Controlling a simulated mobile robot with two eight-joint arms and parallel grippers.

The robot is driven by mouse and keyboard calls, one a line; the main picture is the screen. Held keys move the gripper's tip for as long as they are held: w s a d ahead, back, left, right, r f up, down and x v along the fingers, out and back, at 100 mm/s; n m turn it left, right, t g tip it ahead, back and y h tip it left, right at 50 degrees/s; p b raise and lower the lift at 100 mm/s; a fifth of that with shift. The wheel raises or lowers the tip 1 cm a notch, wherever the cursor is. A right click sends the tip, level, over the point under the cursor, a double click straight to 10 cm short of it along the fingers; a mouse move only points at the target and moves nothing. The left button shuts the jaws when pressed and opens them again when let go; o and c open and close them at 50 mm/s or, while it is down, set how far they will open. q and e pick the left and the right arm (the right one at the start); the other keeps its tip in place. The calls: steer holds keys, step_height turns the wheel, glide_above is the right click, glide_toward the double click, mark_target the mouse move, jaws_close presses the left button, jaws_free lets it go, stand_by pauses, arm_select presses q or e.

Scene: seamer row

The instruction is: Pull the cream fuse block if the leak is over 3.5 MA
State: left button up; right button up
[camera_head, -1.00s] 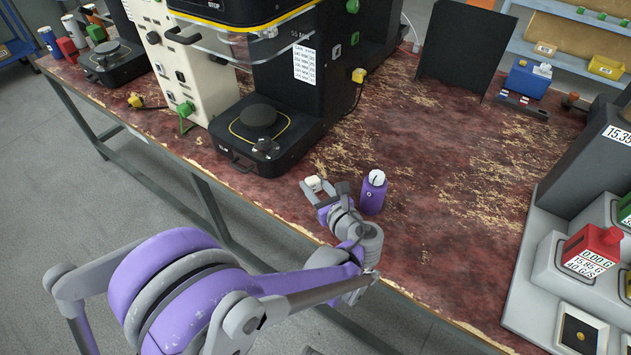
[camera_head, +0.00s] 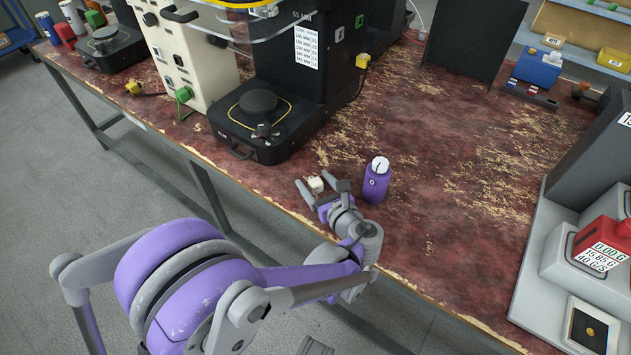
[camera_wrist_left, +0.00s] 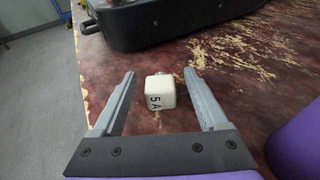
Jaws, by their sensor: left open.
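The cream fuse block (camera_head: 315,184) is a small, pale cube near the front edge of the worn red bench. In the left wrist view the block (camera_wrist_left: 160,92) shows "5 A" on its face and appears to rest on the bench top. My left gripper (camera_head: 320,186) is open. In the left wrist view its fingers (camera_wrist_left: 159,76) stand on either side of the block, with a gap on both sides. No leak reading in milliamps is legible. My right gripper is not in view.
A purple bottle (camera_head: 376,184) with a white top stands close to the gripper's right. A black-based machine (camera_head: 268,146) with a puck is behind. The middle of the bench is clear.

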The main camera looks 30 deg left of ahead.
arm_select(q)
steer(key=p+v, duration=0.1)
steer(key=v, duration=1)
steer(key=shift+a+p, duration=0.1)
steer(key=shift+p, duration=0.25)
